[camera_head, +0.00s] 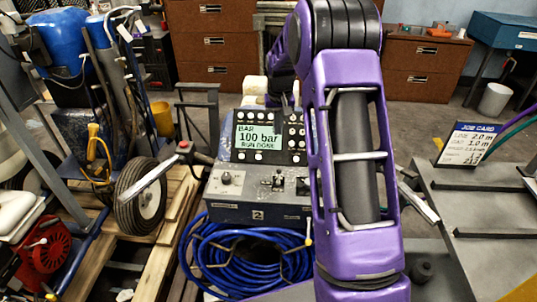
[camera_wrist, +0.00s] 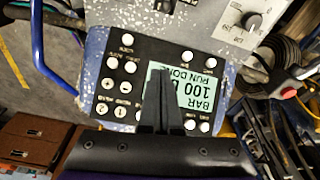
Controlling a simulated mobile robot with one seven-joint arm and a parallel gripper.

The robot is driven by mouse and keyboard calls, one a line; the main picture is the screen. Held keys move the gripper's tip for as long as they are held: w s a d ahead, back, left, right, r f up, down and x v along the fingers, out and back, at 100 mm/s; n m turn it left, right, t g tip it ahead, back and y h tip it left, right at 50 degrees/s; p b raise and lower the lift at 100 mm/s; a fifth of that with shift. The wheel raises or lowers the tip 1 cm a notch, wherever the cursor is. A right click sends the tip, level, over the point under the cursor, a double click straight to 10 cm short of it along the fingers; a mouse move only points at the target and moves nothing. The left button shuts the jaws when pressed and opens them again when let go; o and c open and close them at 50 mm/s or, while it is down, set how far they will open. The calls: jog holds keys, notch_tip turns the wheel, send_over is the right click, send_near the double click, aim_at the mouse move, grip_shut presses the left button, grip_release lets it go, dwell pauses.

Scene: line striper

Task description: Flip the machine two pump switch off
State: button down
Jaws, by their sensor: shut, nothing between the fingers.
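Machine two (camera_head: 225,209) is a grey speckled console with a "2" label on its front. Its screen (camera_head: 257,137) reads "BAR 100 bar RUN DONE" and shows upside down in the wrist view (camera_wrist: 190,90). On the lower panel are a round knob (camera_head: 226,178), a small dark toggle-like control (camera_head: 278,181) in the middle, and another dark control (camera_head: 303,187) partly beside my arm. I cannot read which is the pump switch or its position. My gripper (camera_head: 284,103) is shut and empty above the button panel; its fingers (camera_wrist: 164,75) overlap the screen in the wrist view.
My purple arm hides the console's right side. A coiled blue hose (camera_head: 245,255) lies below the console. A wheeled cart (camera_head: 140,195) stands left on a wooden pallet. Brown drawers (camera_head: 212,45) are behind.

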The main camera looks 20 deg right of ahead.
aim_at(279, 177)
jog(key=shift+s+d+f+g+y, duration=0.1)
jog(key=shift+s+f+g+y, duration=0.1)
jog(key=shift+f, duration=0.4)
jog(key=shift+s+f+g+y, duration=0.1)
jog(key=shift+s+f+g, duration=0.1)
jog(key=shift+f, duration=0.35)
jog(key=shift+w+f, duration=0.1)
jog(key=f, duration=0.6)
jog(key=w+f, duration=0.1)
jog(key=f, duration=0.3)
jog(key=shift+s+a+r, duration=0.2)
jog(key=shift+s+r, duration=0.05)
jog(key=shift+s, duration=0.35)
jog(key=shift+s+a+r, duration=0.15)
jog(key=shift+s+r, duration=0.1)
jog(key=shift+s, duration=0.3)
jog(key=shift+s+a+r, duration=0.1)
jog(key=shift+s, duration=0.65)
